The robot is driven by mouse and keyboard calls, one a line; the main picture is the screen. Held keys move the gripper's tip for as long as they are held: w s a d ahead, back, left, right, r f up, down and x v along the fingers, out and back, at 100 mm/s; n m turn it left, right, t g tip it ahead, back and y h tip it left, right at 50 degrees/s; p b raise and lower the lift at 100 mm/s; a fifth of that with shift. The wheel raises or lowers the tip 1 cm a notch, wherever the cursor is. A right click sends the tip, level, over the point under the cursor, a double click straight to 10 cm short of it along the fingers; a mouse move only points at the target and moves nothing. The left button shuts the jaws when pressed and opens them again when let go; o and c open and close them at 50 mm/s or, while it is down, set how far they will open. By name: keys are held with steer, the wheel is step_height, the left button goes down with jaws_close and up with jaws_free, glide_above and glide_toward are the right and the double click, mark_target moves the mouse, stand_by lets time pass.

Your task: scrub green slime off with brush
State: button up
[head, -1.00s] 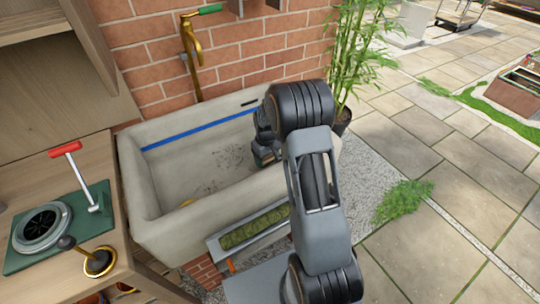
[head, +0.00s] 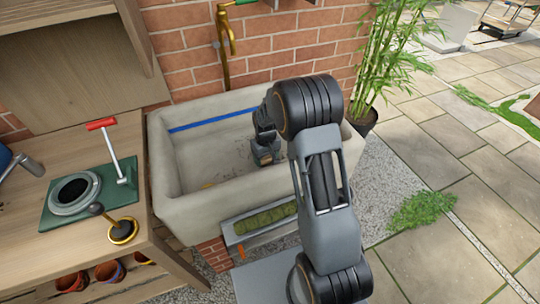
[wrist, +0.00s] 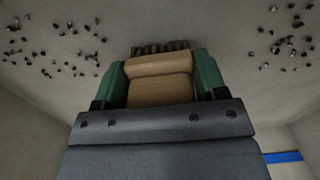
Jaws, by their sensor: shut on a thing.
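My gripper (wrist: 160,78) has green fingers and is shut on a brush (wrist: 158,88) with a tan block and dark bristles at its far end. In the head view my gripper (head: 265,150) is down inside the pale stone basin (head: 205,215), and my arm hides part of it. The bristles are close to the basin surface; whether they touch it I cannot tell. Dark specks (wrist: 65,52) lie on that surface on both sides of the brush. No clear green slime shows inside the basin. A mossy green strip (head: 262,219) lies in a grey trough in front of it.
A brass tap (head: 225,45) is above the basin's back edge. A wooden bench (head: 75,240) stands at the left with a green plate and a red-handled lever (head: 101,124). A potted bamboo (head: 390,60) stands at the right. Paving is open farther right.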

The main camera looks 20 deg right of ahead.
step_height(320, 180, up, 3)
steer(key=shift+d+r+p, duration=0.1)
steer(key=shift+r+p, duration=0.05)
steer(key=shift+p, duration=0.4)
steer(key=shift+r+p, duration=1.7)
steer(key=shift+r, duration=0.7)
